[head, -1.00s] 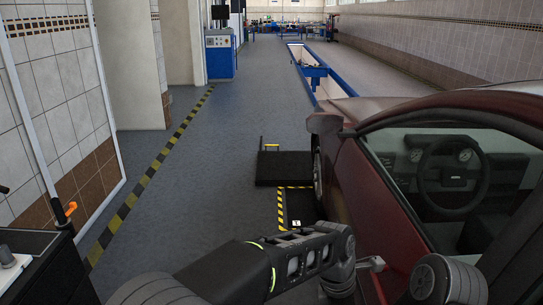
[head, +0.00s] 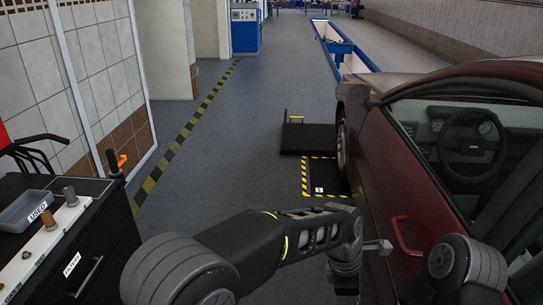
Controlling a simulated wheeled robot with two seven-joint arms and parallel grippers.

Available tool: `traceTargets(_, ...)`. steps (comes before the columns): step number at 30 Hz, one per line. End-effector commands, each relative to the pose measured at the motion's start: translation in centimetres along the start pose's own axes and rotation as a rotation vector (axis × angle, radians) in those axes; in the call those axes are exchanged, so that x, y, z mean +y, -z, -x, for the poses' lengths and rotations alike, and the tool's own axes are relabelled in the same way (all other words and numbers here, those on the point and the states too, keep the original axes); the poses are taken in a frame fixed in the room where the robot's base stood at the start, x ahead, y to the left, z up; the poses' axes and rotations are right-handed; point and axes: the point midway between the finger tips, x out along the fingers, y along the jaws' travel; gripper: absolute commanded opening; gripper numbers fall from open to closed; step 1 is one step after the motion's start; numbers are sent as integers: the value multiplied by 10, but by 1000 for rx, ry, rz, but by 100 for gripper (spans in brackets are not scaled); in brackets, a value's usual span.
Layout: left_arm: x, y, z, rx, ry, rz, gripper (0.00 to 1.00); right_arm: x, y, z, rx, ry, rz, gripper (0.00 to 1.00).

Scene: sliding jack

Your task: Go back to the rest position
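My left arm reaches in from the bottom left of the head view. Its grey wrist end (head: 345,262) hangs beside the dark red car's (head: 385,165) door. A small light grey piece (head: 379,247) sticks out from it towards the red door handle (head: 405,236), apart from it in the picture. I cannot make out the fingers or whether they hold anything. Of my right arm only a grey ribbed joint (head: 468,266) shows at the bottom right; its gripper is out of view. A black low platform with a yellow handle (head: 307,137) lies ahead by the car's front wheel.
A black tool cabinet (head: 68,225) stands at the left, with a grey tray (head: 27,210) on top. A striped-edged floor plate (head: 320,177) lies by the car. The grey floor (head: 228,150) between wall and car is clear. A blue-edged pit (head: 340,45) lies beyond.

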Motion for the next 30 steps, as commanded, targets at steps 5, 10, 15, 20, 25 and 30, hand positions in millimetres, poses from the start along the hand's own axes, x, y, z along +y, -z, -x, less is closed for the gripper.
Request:
traceTargets(5,3,30,-25,-3,1,-63,0,0,1,0,1,0,-1,36)
traceTargets(10,1,73,-58,-8,-3,-162,0,0,0,0,0,0,0,36)
traceTargets(15,-14,132,-103,-17,-12,-311,0,0,0,0,1,0,-1,36)
traceTargets(20,-66,208,-160,-32,-29,-555,0,0,0,0,1,0,-1,36)
traceTargets(25,-153,261,-202,-42,-84,-890,0,0,0,0,1,0,0,36)
traceTargets(30,-212,272,-210,-28,-139,-1119,0,0,0,0,0,0,0,36)
